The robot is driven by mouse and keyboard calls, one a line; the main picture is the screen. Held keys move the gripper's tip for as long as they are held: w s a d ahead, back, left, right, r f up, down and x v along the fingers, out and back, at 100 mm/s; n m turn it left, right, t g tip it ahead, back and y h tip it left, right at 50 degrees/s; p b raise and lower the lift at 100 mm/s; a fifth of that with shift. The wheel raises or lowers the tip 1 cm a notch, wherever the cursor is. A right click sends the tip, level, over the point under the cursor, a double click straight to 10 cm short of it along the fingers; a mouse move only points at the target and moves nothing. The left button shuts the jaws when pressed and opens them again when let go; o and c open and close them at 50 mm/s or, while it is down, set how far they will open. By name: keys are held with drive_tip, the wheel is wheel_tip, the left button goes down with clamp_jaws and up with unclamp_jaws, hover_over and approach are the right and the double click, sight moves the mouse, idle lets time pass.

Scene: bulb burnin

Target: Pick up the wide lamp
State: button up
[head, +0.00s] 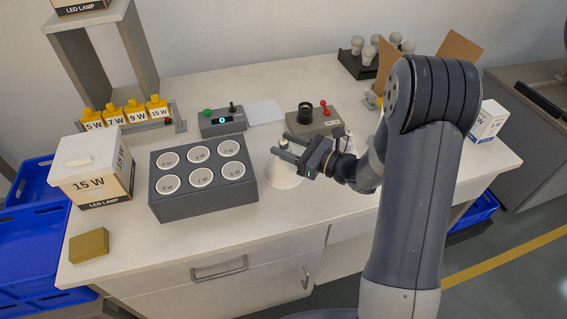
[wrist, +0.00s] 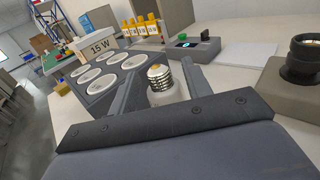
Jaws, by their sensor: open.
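The wide lamp (head: 283,177) is white and stands cap up on the table, just right of the dark socket block. Its metal screw cap (wrist: 159,76) shows in the wrist view between the two fingers. My gripper (head: 281,145) is open, with its fingers on either side of the lamp's upper part. The fingers also frame the cap in the wrist view (wrist: 166,75). I cannot tell whether either finger touches the lamp. The lower part of the lamp is hidden by my gripper in the wrist view.
The dark block (head: 205,205) with several white round cups is close left. A box marked 15 W (head: 92,188) stands beyond it. A tester with a black socket and red knob (head: 312,119) and a control box with a display (head: 222,124) are behind.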

drive_tip(key=shift+w+a, duration=0.25)
drive_tip(key=shift+a, duration=0.25)
drive_tip(key=shift+c, duration=0.5)
clamp_jaws()
